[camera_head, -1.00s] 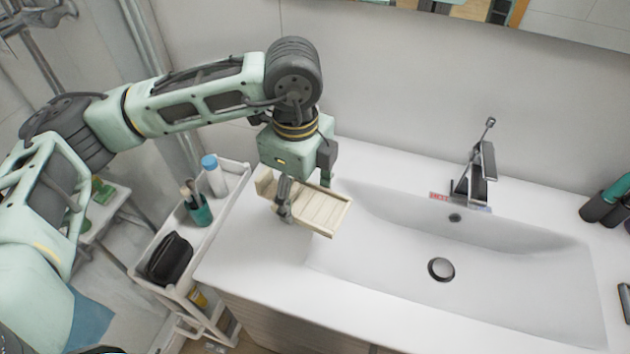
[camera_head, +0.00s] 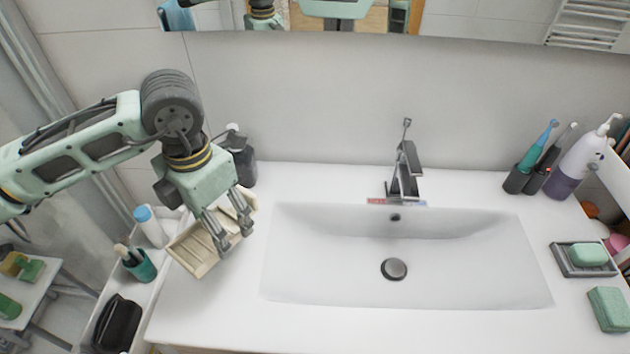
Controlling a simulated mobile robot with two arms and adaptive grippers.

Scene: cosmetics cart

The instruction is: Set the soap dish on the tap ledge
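A pale wooden slatted soap dish (camera_head: 190,257) is in my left gripper (camera_head: 233,240) at the left end of the washbasin counter. The fingers close over its right part and hide some of it. The dish looks tilted; I cannot tell whether it touches the counter. The chrome tap (camera_head: 404,178) stands behind the basin on the tap ledge (camera_head: 335,188), to the right of the dish. My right gripper is not in view.
The white basin (camera_head: 330,260) is empty. A dark bottle (camera_head: 245,168) stands behind my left gripper. A grey tray (camera_head: 570,262) with green soap (camera_head: 588,254), brush holders (camera_head: 518,181) and a pump bottle (camera_head: 577,165) stand at right. The ledge left of the tap is clear.

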